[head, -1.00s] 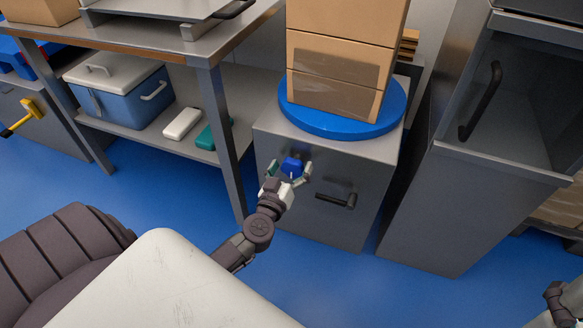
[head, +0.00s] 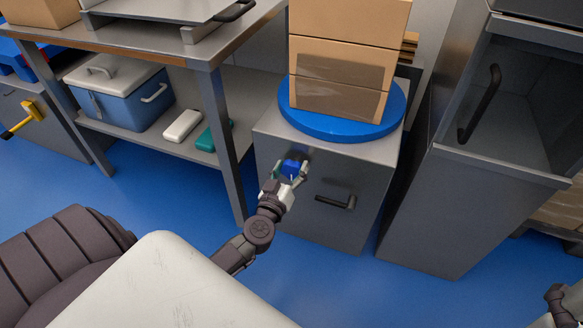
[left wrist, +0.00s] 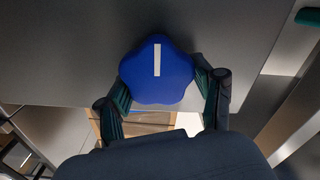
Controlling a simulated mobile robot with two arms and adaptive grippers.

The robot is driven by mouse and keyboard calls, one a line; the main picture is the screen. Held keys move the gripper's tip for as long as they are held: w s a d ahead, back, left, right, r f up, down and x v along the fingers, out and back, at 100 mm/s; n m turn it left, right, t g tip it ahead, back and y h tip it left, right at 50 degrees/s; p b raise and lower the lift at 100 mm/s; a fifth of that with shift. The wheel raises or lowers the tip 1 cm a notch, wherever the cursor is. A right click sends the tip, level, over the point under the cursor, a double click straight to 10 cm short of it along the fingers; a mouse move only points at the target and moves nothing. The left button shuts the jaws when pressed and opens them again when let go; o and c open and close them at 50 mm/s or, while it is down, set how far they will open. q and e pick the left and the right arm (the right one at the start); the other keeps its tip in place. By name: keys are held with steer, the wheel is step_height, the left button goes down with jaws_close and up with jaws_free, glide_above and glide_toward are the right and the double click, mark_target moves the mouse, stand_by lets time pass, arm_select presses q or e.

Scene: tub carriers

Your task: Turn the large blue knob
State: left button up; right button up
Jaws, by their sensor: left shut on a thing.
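The large blue knob (head: 291,167) is on the upper left of the front face of a grey cabinet (head: 315,222). In the left wrist view the knob (left wrist: 158,72) is a lobed blue shape with a white line, upright in that picture. My left gripper (head: 290,172) is shut on the knob, one finger on each side, in the head view. In the left wrist view its fingers (left wrist: 160,95) touch the knob's lower left and right sides. My right gripper is not in view; only part of my right arm shows at the lower right.
A black handle (head: 336,202) sticks out right of the knob. Stacked cardboard boxes (head: 338,70) stand on a blue round plate (head: 342,128) on the cabinet. A shelf table (head: 232,150) stands left, a tall grey unit (head: 455,195) right. Blue floor is open in front.

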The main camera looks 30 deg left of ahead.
arm_select(q)
steer(key=n+p, duration=0.1)
steer(key=n, duration=0.2)
steer(key=shift+a+n, duration=0.1)
steer(key=shift+n, duration=0.3)
steer(key=n, duration=0.4)
steer(key=shift+s+a+f+n+p, duration=0.1)
steer(key=shift+a+f+n+p, duration=0.05)
steer(key=shift+f+n+p, duration=0.15)
steer(key=n, duration=0.4)
steer(key=shift+f, duration=0.15)
steer(key=shift+f+n+b, duration=0.15)
steer(key=shift+n+b, duration=0.45)
steer(key=shift+n, duration=1.8)
steer(key=o, duration=1.1)
steer(key=shift+o, duration=0.2)
steer(key=v, duration=1.2)
